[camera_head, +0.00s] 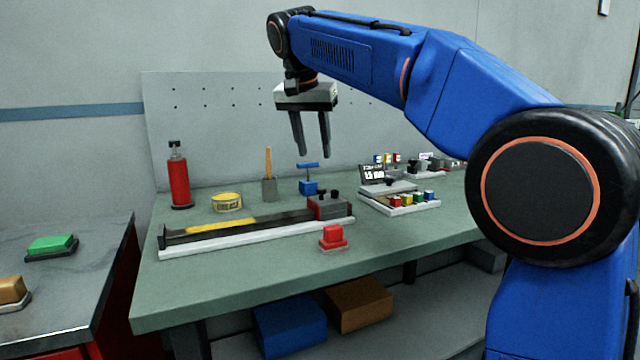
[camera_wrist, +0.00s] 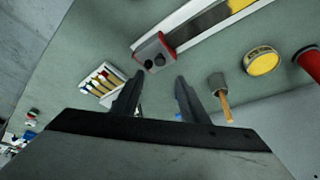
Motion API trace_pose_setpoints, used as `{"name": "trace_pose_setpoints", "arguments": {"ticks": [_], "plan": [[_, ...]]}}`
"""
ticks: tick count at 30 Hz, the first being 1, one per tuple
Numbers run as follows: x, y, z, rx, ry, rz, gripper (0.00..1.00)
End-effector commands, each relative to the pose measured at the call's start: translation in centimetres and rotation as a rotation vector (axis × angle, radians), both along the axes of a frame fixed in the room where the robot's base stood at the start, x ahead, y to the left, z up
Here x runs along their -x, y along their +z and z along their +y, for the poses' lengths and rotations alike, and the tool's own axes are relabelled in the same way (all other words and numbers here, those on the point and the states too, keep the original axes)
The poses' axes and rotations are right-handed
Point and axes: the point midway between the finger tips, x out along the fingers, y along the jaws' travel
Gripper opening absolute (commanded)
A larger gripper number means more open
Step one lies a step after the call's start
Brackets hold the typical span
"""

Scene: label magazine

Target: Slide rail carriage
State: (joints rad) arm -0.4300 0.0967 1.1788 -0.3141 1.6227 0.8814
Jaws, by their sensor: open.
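A long white-edged rail (camera_head: 250,237) with a dark channel and a yellow stretch lies on the green workbench. The grey carriage (camera_head: 327,207), with red sides and dark knobs on top, sits at the rail's right end. In the wrist view the carriage (camera_wrist: 154,53) shows just beyond the fingertips, and the rail (camera_wrist: 195,27) runs up to the right. My gripper (camera_head: 314,156) hangs above the bench, high over the carriage and apart from it. Its two fingers point down, spread and empty. It also shows in the wrist view (camera_wrist: 160,77).
A blue block with a T-handle (camera_head: 308,187) stands behind the carriage, and a red block (camera_head: 333,237) lies in front. A tray of coloured pieces (camera_head: 405,201) is to the right. A brush pot (camera_head: 269,188), yellow tin (camera_head: 227,203) and red bottle (camera_head: 179,180) stand behind the rail.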

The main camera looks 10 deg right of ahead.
Motion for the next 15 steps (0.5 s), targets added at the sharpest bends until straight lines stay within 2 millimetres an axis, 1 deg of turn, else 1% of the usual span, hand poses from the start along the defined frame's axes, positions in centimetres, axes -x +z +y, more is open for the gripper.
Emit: {"name": "trace_pose_setpoints", "arguments": {"ticks": [3, 15], "plan": [[-0.6, -2.0, -0.4, 0.001, -0.001, 0.003, 0.4], [-2.9, -8.2, -1.7, 0.0, 0.001, 0.002, 0.4]]}}
